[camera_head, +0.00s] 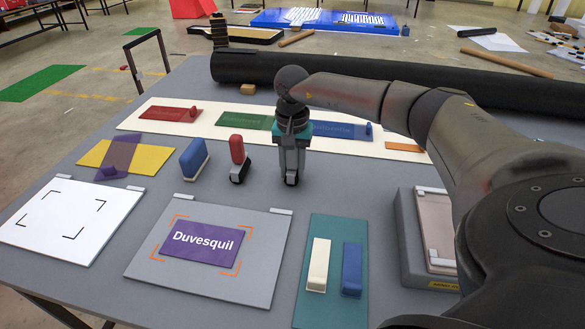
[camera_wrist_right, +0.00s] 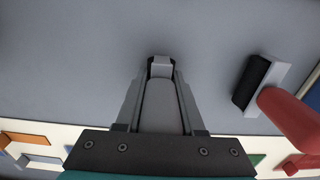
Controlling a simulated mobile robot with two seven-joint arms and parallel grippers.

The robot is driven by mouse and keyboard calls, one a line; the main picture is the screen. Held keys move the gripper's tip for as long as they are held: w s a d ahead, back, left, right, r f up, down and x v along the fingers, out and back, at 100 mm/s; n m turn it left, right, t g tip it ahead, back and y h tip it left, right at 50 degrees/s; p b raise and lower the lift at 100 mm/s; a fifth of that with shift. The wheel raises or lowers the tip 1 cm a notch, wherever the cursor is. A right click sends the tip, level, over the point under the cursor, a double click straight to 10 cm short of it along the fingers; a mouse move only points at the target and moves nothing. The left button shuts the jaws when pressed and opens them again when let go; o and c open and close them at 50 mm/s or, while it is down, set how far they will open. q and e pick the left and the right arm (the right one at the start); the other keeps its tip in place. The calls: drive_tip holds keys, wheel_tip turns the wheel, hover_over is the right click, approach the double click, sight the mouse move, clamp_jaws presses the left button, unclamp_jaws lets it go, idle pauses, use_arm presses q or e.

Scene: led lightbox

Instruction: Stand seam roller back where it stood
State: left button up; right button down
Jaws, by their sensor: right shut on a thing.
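The seam roller (camera_head: 291,180) is a small grey-handled tool with a dark wheel at its lower end. My right gripper (camera_head: 291,155) points down and is shut on it. In the right wrist view the grey handle (camera_wrist_right: 160,105) lies between the two fingers, with the dark wheel at the far tip. The roller is upright, at or just above the grey table top; I cannot tell whether it touches. The fingers hide part of the handle. My left gripper is not in view.
A red-handled roller (camera_head: 237,152) and a blue block-shaped tool (camera_head: 193,158) stand left of my right gripper. A white strip (camera_head: 215,124) with coloured cards lies behind. In front are a grey board (camera_head: 150,265) and a teal tray (camera_head: 331,312). A black tube (camera_head: 250,68) lies at the back.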

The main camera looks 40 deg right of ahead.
drive_tip(key=c, duration=1)
unclamp_jaws()
drive_tip(key=shift+f, duration=0.2)
drive_tip(key=o, duration=0.5)
drive_tip(key=shift+r, duration=0.1)
drive_tip(key=shift+r, duration=0.2)
wheel_tip(320, 180, up, 12)
drive_tip(key=shift+f+p, duration=0.1)
drive_tip(key=shift+p, duration=0.65)
